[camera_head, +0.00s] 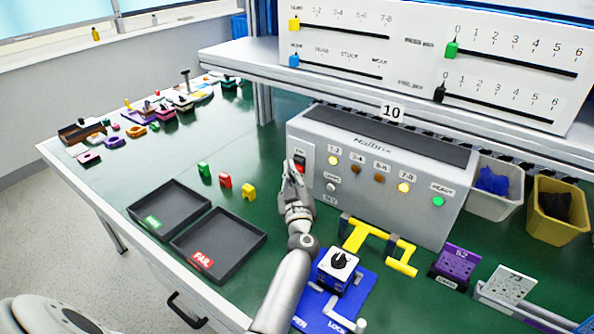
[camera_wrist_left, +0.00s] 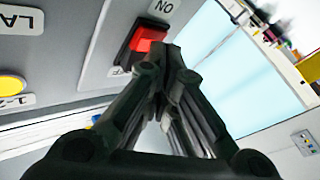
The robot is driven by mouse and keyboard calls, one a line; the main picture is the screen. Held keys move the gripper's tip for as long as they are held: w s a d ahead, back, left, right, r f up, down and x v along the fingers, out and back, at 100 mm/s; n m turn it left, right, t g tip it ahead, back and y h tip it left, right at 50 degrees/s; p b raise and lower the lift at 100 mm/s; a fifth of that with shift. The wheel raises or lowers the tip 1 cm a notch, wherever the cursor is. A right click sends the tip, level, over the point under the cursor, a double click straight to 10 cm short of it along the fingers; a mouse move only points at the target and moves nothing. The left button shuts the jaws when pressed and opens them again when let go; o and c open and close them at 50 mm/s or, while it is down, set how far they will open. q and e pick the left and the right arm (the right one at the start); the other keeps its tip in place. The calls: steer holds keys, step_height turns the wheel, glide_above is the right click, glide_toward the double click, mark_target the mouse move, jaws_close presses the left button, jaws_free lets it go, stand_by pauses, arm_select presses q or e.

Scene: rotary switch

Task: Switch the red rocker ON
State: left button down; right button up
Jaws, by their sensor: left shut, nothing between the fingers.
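The red rocker (camera_head: 299,159) sits in a black frame at the upper left of the grey control box (camera_head: 375,180). In the left wrist view the rocker (camera_wrist_left: 147,40) is large, with its lit red face toward the end marked ON. My left gripper (camera_head: 292,176) is shut and empty, with its tips just below the rocker. In the left wrist view the tips of the left gripper (camera_wrist_left: 163,50) overlap the rocker's lower edge; I cannot tell whether they touch it. My right gripper is not in view.
The box front carries several indicator lights and a small toggle (camera_head: 331,187). Black trays marked PASS (camera_head: 170,190) and FAIL (camera_head: 240,262) lie at left. A blue fixture (camera_head: 350,300) and a yellow handle frame (camera_head: 375,236) stand close to my left arm.

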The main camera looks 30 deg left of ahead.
arm_select(q)
steer(key=shift+s+r+p, duration=0.15)
steer(key=shift+s+p, duration=0.6)
steer(key=shift+s, duration=0.1)
steer(key=shift+s+a+r+p, duration=0.1)
steer(key=shift+s+r+p, duration=0.1)
steer(key=shift+s+p, duration=0.85)
steer(key=shift+s+a+r+p, duration=0.15)
steer(key=shift+s+p, duration=0.5)
steer(key=shift+s, duration=0.75)
